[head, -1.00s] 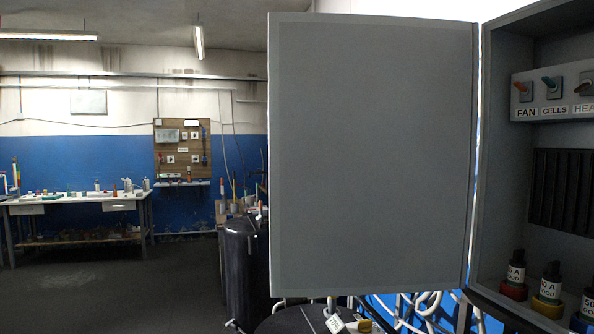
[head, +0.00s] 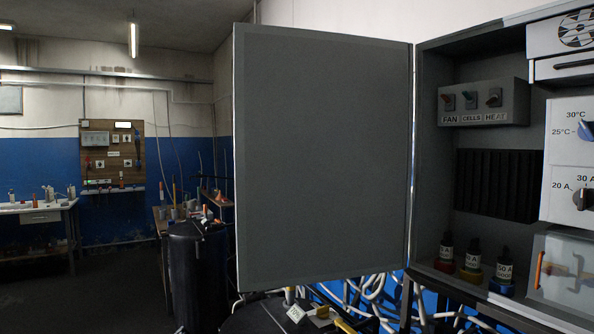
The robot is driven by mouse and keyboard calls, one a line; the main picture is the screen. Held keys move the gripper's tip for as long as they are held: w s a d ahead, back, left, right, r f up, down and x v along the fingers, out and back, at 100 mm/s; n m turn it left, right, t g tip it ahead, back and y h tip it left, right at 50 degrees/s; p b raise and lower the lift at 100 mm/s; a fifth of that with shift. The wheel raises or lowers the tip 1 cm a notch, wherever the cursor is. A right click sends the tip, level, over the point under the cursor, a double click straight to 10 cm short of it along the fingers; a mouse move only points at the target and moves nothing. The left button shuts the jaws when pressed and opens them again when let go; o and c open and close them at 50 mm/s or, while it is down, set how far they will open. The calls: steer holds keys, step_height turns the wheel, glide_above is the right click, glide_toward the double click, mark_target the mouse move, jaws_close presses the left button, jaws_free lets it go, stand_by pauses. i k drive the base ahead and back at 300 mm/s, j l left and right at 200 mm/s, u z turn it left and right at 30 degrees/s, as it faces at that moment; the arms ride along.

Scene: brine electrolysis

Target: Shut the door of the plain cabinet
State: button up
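The plain cabinet's grey door (head: 322,160) stands wide open on the left of its box in the head view. It hangs from the hinge side at the box's left edge (head: 413,170). The grey cabinet box (head: 470,70) is open to view, with a switch panel marked FAN, CELLS and HEAT (head: 482,103) on its inner wall. My gripper is not in view.
Inside the box are a black ribbed block (head: 498,184), several fuses (head: 472,258), dial panels (head: 575,130) and a clear cover (head: 572,272). Open floor lies at left.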

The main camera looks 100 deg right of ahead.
mark_target(323, 121)
steer(key=i+z, duration=1)
steer(key=i+l+z, duration=0.2)
steer(key=z, duration=0.3)
steer(key=i+z, duration=0.35)
steer(key=z, duration=0.15)
steer(key=i+z, duration=0.35)
steer(key=z, duration=0.15)
steer(key=i+j+z, duration=0.15)
steer(key=z, duration=0.35)
steer(key=i+j+z, duration=0.35)
steer(key=z, duration=0.15)
steer(key=i+z, duration=0.15)
steer(key=z, duration=0.3)
steer(key=i+j+z, duration=0.1)
steer(key=z, duration=0.35)
steer(key=i+j+z, duration=0.2)
steer(key=z, duration=0.25)
steer(key=i+j+z, duration=0.15)
steer(key=z, duration=0.35)
steer(key=j+z, duration=0.3)
steer(key=z, duration=0.15)
steer(key=i, duration=0.05)
